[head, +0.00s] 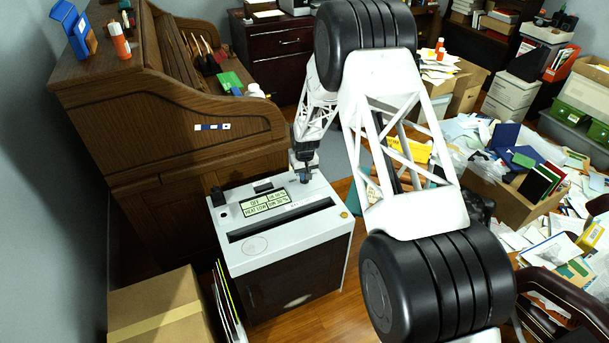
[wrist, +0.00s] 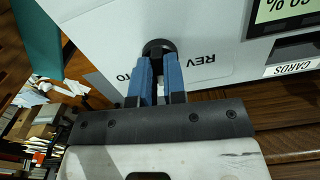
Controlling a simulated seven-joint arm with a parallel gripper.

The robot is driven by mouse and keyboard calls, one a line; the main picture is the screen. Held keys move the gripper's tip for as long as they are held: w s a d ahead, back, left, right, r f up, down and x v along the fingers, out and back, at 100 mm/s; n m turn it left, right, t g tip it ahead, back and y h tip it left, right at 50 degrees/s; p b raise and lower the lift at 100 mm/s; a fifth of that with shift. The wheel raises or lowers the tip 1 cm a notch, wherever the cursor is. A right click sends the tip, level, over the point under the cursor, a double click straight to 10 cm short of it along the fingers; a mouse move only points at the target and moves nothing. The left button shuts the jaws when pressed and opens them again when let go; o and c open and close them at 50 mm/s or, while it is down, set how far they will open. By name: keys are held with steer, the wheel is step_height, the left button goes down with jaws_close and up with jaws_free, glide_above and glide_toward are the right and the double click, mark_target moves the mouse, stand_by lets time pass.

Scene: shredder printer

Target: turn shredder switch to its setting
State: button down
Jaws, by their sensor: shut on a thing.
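The shredder (head: 310,229) is a white-topped box with a dark front, a long slot and a small display (head: 264,203). Its switch (wrist: 158,46) is a round black knob on the white panel in the wrist view, with the lettering "REV" to its right and "TO" to its left. My gripper (wrist: 157,68) has its blue fingers closed around the knob. In the head view my gripper (head: 305,177) is at the back right edge of the shredder's top, and the knob is hidden there. The knob's pointing direction cannot be made out.
A wooden roll-top desk (head: 150,120) stands behind and left of the shredder. A cardboard box (head: 160,308) is at the front left. Papers and boxes, including an open carton (head: 510,205), clutter the right side. Some wooden floor is free right of the shredder.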

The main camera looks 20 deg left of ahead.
steer(key=m, duration=0.5)
steer(key=shift+m, duration=0.4)
steer(key=m, duration=0.5)
steer(key=c, duration=1.2)
jaws_free()
steer(key=shift+r, duration=0.1)
steer(key=shift+r, duration=3.8)
